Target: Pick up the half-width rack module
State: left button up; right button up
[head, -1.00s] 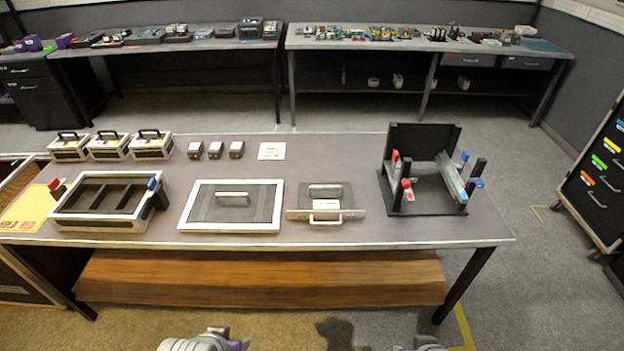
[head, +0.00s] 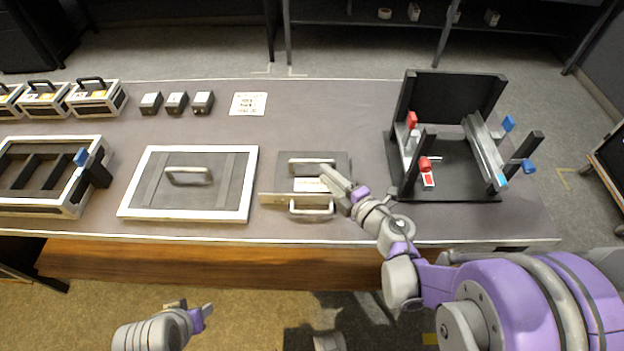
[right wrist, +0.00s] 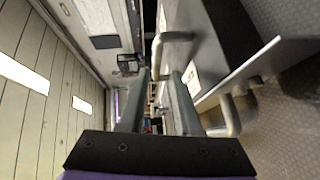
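The half-width rack module (head: 285,175) lies on the table, a dark flat box with a pale front panel, a white label, a top handle (head: 312,162) and a front handle (head: 312,210). My right gripper (head: 332,181) is over the module's right part, near both handles, and hides some of it. In the right wrist view its two fingers (right wrist: 158,82) are apart with nothing clearly between them; the handles show ahead and to the right. Contact cannot be told. My left gripper (head: 190,309) is low in front of the table, away from the module; its opening is unclear.
A white-framed panel with a handle (head: 236,208) lies left of the module. A black stand (head: 455,92) with red and blue clamps is at right. A framed case (head: 60,208) and small black blocks (head: 176,103) are at left.

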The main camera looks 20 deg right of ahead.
aim_at(310, 160)
jog(key=x, duration=0.4)
jog(key=shift+a, duration=0.15)
jog(key=shift+x, duration=2.9)
jog(key=shift+r, duration=0.2)
grip_shut()
